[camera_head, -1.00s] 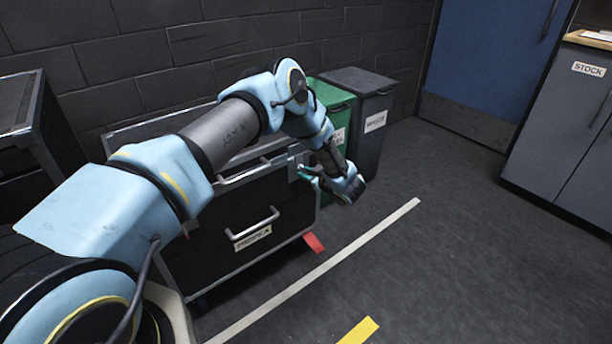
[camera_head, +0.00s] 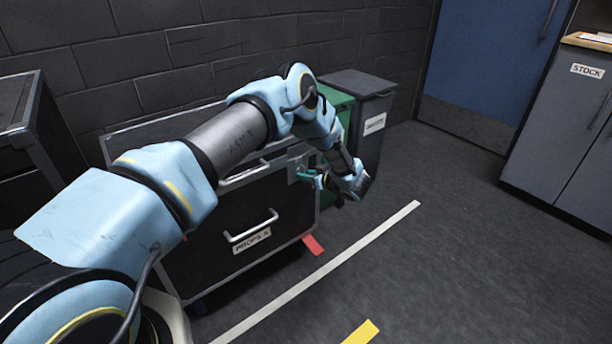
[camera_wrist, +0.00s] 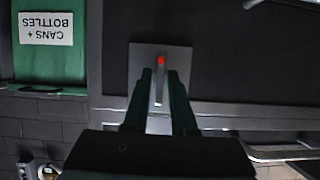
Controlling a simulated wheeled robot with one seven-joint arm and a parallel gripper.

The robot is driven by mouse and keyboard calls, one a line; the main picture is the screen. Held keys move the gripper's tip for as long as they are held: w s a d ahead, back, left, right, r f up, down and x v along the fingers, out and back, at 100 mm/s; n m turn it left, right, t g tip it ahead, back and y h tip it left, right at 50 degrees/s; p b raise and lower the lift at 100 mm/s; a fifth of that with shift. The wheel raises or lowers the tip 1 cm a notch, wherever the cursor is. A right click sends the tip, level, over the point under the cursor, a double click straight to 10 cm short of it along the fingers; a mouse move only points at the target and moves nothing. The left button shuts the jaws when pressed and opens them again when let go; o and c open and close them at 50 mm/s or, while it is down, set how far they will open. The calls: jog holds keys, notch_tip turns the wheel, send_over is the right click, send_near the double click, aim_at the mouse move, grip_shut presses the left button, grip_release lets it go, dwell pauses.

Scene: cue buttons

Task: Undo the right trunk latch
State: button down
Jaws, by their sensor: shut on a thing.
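The trunk (camera_head: 205,262) is a black case with metal edges and a "PROPS A" label, standing left of centre in the head view. Its right latch shows as a grey plate (camera_wrist: 178,52) with a red dot and a slim lever (camera_wrist: 158,92) in the wrist view. My gripper (camera_wrist: 161,78) is shut on the lever, one dark green finger on each side. In the head view, my gripper (camera_head: 303,174) is at the trunk's upper right front corner, with teal fingers against the plate. My forearm hides much of the trunk's top and left side, and any left latch.
A green bin (camera_head: 341,103) and a grey bin (camera_head: 371,88) stand close behind the trunk's right end. Bar handles (camera_head: 252,226) stick out from the trunk front. A grey "STOCK" cabinet (camera_head: 555,125) stands far right. The floor (camera_head: 450,250) between is clear.

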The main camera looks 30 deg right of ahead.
jog(key=c, duration=1)
grip_release()
jog(key=shift+o, duration=0.2)
jog(key=v, duration=1.1)
jog(key=shift+w+d+f, duration=0.1)
